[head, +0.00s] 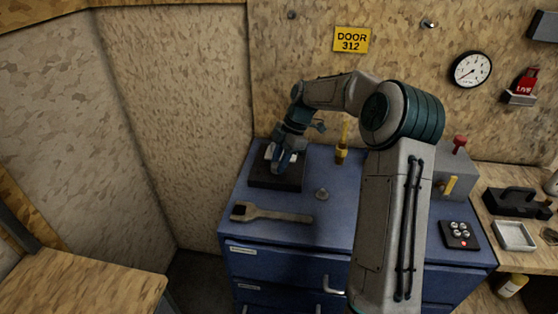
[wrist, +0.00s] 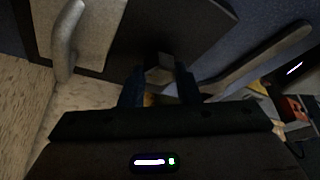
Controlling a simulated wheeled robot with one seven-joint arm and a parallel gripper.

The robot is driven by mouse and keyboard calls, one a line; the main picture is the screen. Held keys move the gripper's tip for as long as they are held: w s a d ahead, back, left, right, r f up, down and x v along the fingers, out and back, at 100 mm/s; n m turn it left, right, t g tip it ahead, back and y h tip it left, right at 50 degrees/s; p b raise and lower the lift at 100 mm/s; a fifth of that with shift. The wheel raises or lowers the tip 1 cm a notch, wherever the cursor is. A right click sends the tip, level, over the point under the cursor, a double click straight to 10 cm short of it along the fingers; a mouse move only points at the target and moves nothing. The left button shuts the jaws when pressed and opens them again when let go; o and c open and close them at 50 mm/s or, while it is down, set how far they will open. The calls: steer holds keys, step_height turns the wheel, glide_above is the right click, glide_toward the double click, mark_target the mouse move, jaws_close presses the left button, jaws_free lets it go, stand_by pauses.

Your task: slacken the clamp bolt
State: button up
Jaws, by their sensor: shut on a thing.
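My gripper (head: 281,166) points down over the dark base plate (head: 262,181) on the left of the blue cabinet top. In the wrist view my gripper (wrist: 160,84) has its two fingers on either side of a grey, faceted bolt head (wrist: 159,68), shut on it. A pale block (wrist: 92,28) and a rounded metal bar (wrist: 66,38) lie beside the bolt on the dark plate. In the head view the bolt is hidden behind my gripper. The bolt's lower part cannot be seen.
A large wrench (head: 272,213) lies in front of the plate, with a small grey knob (head: 321,194) near its handle. A yellow-handled tool (head: 342,150) stands behind. A button pad (head: 459,235) and a grey box (head: 452,170) are to the right. Walls close in left and behind.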

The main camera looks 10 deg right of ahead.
steer(key=o, duration=1)
steer(key=v, duration=1.4)
steer(key=shift+a, duration=0.1)
steer(key=s+a+m+t+h, duration=0.1)
steer(key=s+a+m+h, duration=0.1)
steer(key=s+a+m, duration=0.4)
steer(key=s+a+m+h, duration=0.1)
steer(key=s+m+h, duration=0.15)
steer(key=s, duration=0.55)
steer(key=s+f+m+t, duration=0.1)
steer(key=s+f+m, duration=0.1)
steer(key=s+m, duration=0.2)
steer(key=s+f+m+t, duration=0.1)
steer(key=s+m, duration=0.3)
steer(key=s, duration=0.4)
steer(key=s+f+m, duration=0.2)
steer(key=s+m, duration=0.2)
steer(key=s, duration=0.3)
steer(key=shift+d+f+t, duration=0.25)
steer(key=shift+f+t, duration=0.1)
steer(key=shift+t, duration=0.05)
